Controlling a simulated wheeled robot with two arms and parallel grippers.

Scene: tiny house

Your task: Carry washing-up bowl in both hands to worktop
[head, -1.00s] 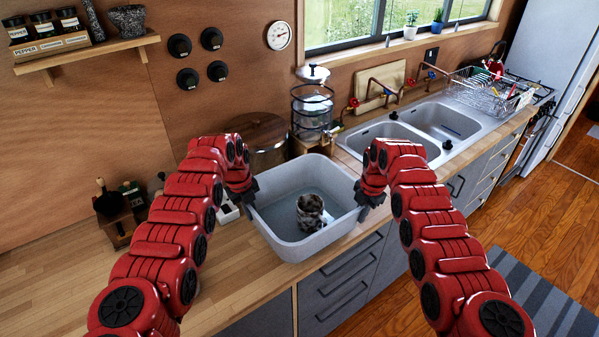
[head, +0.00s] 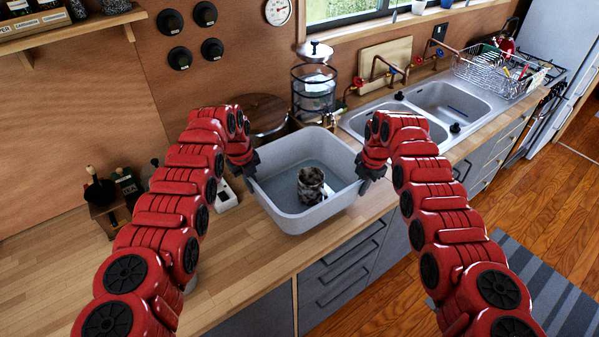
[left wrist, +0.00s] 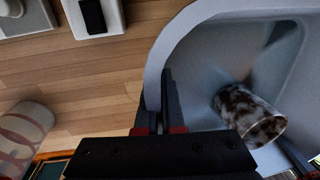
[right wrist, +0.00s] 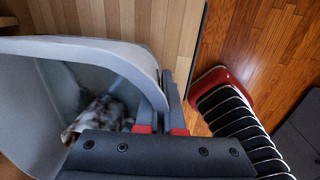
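The grey washing-up bowl (head: 300,218) is held between my two arms above the front part of the wooden worktop (head: 240,262). A brown-and-white mottled mug (head: 311,185) is inside it; the mug also shows in the left wrist view (left wrist: 250,115). My left gripper (head: 250,168) is shut on the bowl's left rim, with a finger on each side of the wall in the left wrist view (left wrist: 165,105). My right gripper (head: 366,178) is shut on the right rim, as the right wrist view (right wrist: 165,100) shows. I cannot tell whether the bowl's base touches the worktop.
A double sink (head: 425,115) lies to the right, with a dish rack (head: 495,70) beyond it. A glass dispenser (head: 314,90) and a round wooden-lidded container (head: 262,115) stand behind the bowl. A coffee grinder (head: 103,200) stands at the left. The worktop's left front is clear.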

